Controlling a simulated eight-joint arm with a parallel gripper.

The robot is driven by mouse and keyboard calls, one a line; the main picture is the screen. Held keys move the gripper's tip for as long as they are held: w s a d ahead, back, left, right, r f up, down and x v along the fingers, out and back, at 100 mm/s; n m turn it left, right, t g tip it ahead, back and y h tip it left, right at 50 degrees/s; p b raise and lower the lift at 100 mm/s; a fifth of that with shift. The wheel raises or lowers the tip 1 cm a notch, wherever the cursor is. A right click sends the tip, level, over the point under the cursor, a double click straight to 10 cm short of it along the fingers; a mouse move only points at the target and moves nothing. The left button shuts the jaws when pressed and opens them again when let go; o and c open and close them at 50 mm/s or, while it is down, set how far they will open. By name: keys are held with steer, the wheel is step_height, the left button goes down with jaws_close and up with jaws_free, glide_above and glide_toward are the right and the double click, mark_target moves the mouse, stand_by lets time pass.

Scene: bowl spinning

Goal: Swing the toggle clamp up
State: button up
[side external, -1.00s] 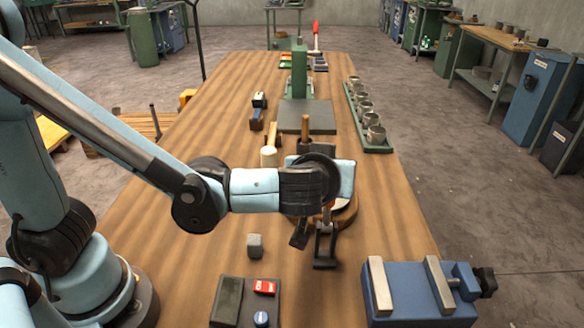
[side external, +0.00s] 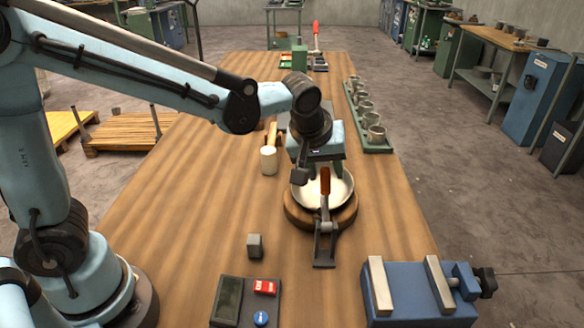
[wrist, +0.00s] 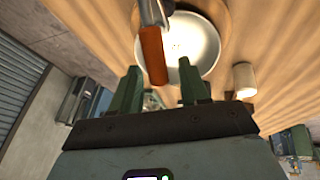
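The toggle clamp (side external: 324,243) stands on the bench in front of the bowl, its orange-brown handle (side external: 325,184) pointing up. The white bowl (side external: 338,190) sits on a round wooden base (side external: 298,215). My gripper (side external: 320,172) is above and behind the handle, over the bowl's far side. In the wrist view my gripper (wrist: 160,73) is open, its two green fingers apart. The handle (wrist: 152,55) shows between them, nearer the left finger, with no visible contact. Its depth relative to the fingertips is hard to tell. The clamp's metal arm is partly cut off there.
A blue vise (side external: 420,293) stands at the front right. A control box (side external: 245,303) and small grey block (side external: 254,246) are at the front left. A pale cylinder (side external: 268,160) stands left of my gripper. A green tray (side external: 376,143) of cups lies behind right.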

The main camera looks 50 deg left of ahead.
steer(key=v, duration=1.1)
step_height(320, 180, up, 5)
steer(key=n+g, duration=0.1)
steer(key=g, duration=0.4)
glide_above(254, 239)
steer(key=shift+h, duration=0.4)
step_height(254, 239, down, 26)
steer(key=shift+r, duration=0.15)
